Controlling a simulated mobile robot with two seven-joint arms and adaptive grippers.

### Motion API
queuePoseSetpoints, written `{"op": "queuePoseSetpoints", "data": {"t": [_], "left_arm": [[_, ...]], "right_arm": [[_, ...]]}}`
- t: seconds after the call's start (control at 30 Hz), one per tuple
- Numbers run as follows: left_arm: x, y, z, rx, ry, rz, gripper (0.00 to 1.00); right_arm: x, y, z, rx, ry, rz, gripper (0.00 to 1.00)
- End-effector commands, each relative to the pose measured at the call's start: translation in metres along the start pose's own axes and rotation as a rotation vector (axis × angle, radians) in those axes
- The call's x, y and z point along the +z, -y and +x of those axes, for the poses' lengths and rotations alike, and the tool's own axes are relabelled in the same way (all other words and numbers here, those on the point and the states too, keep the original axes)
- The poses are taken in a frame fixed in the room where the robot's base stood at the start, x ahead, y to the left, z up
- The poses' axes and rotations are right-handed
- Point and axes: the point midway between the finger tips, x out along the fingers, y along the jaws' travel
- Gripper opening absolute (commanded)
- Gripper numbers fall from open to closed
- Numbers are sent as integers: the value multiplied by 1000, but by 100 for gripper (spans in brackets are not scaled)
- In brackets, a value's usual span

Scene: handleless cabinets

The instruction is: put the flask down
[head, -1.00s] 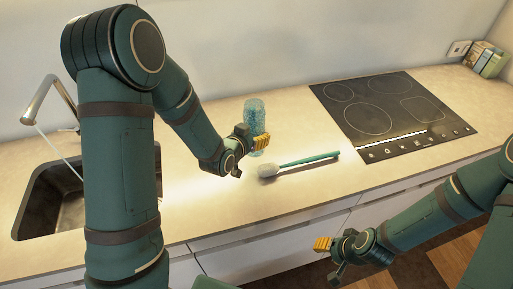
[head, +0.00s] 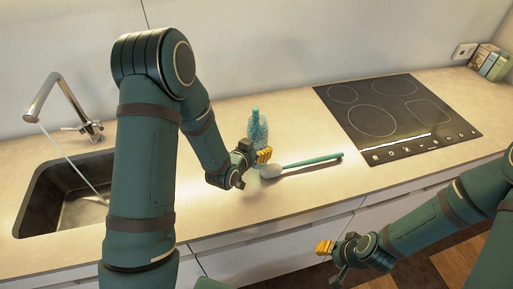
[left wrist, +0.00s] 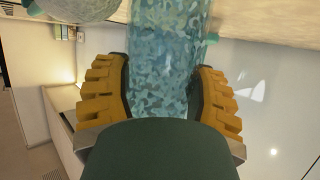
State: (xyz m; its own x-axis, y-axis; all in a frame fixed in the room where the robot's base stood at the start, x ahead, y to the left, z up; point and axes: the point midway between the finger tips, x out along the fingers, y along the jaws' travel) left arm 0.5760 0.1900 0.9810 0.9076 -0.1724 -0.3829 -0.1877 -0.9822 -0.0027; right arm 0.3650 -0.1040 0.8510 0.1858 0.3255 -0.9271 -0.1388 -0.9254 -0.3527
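The flask (head: 259,131) is a blue-green speckled bottle with a narrow teal neck. In the head view it looks roughly upright, neck up, above or on the counter behind my left gripper (head: 264,155). I cannot tell whether its base touches the counter. In the left wrist view the flask (left wrist: 163,75) lies between the two yellow fingers of my left gripper (left wrist: 163,90), which are closed around it. My right gripper (head: 325,248) hangs in front of the counter, apart from the flask, and its finger opening is unclear.
A brush with a pale head and teal handle (head: 315,160) lies on the counter (head: 220,230) close to the flask. A black cooktop (head: 400,118) is to the right, a sink (head: 75,200) with a running tap to the left. Books (head: 490,62) stand at the far right.

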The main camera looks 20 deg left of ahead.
Motion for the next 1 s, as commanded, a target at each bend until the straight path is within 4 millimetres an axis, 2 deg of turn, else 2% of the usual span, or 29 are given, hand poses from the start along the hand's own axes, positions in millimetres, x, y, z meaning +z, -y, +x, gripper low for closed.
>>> {"op": "queuePoseSetpoints", "data": {"t": [0.03,0.07,0.1,0.53,1.0], "left_arm": [[0,0,0,0,0,0,79],[0,0,0,0,0,0,89],[0,0,0,0,0,0,91],[-4,0,-5,-1,1,-1,91],[-3,0,-90,-1,1,-2,91]], "right_arm": [[0,0,0,0,0,0,44],[0,0,0,0,0,0,44],[0,0,0,0,0,0,44],[-1,2,-6,-1,-1,0,44],[0,0,-2,0,0,0,44]]}}
